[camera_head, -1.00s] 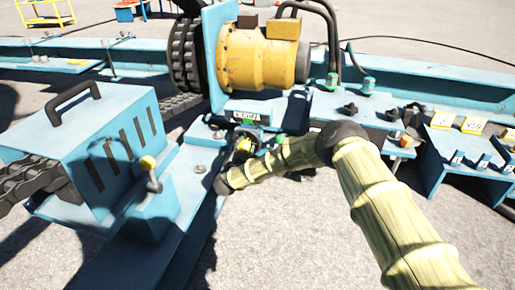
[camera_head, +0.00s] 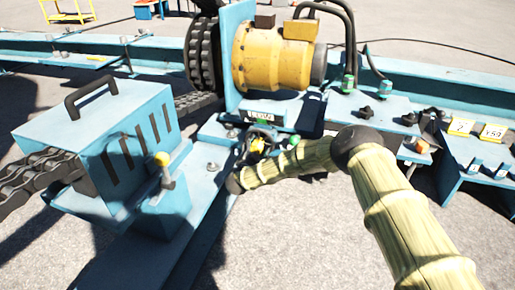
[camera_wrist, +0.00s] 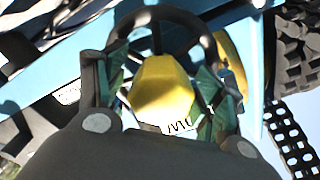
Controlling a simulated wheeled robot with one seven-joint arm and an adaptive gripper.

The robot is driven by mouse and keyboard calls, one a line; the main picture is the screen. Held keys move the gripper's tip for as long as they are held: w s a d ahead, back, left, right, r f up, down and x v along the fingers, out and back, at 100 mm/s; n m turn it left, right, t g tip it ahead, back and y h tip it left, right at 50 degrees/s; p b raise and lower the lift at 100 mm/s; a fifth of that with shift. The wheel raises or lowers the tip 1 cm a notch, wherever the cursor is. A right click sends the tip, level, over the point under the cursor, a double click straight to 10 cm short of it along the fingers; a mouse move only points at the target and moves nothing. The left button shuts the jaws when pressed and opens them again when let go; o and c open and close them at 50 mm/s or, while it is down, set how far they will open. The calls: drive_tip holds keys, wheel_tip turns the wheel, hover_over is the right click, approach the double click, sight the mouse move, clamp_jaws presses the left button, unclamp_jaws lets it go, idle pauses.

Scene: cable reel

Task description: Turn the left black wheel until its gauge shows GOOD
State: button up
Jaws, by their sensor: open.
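The black wheel (camera_wrist: 165,17) shows in the wrist view as a dark rim with spokes around a yellow centre piece (camera_wrist: 163,92). My gripper (camera_wrist: 165,100) is open, with one green-tipped finger on each side of the yellow piece. I cannot tell whether the fingers touch the wheel. In the head view my gripper (camera_head: 258,146) is low in front of the blue frame, and my arm hides most of the wheel. A small gauge plate (camera_head: 261,119) with dark and green patches sits above it; its lettering is too small to read surely.
A yellow motor (camera_head: 270,55) stands above the gauge. A blue box with a black handle (camera_head: 105,125) and a yellow-knobbed lever (camera_head: 162,160) are at the left. A control shelf with yellow labels (camera_head: 470,130) is at the right. Open ground lies in front.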

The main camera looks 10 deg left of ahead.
drive_tip(key=s+a, duration=0.2)
drive_tip(key=s, duration=0.9)
drive_tip(key=shift+s+a, duration=0.15)
drive_tip(key=shift+s, duration=0.2)
drive_tip(key=shift+c, duration=0.2)
idle(0.8)
drive_tip(key=w+n+b, duration=0.1)
drive_tip(key=w+n, duration=0.1)
drive_tip(key=w, duration=0.1)
drive_tip(key=w+d+n+b, duration=0.1)
drive_tip(key=w+n+b, duration=0.1)
drive_tip(key=w+n, duration=0.1)
drive_tip(key=w+d+n+b, duration=0.1)
drive_tip(key=w+n, duration=0.2)
drive_tip(key=w, duration=0.1)
drive_tip(key=shift+f, duration=0.25)
drive_tip(key=shift+w+d+r+b, duration=0.1)
drive_tip(key=shift+w+b, duration=0.15)
drive_tip(key=shift+w, duration=0.2)
drive_tip(key=shift+w+d+r+b, duration=0.1)
drive_tip(key=shift+w+b, duration=0.1)
drive_tip(key=shift+w, duration=0.2)
drive_tip(key=shift+c, duration=0.4)
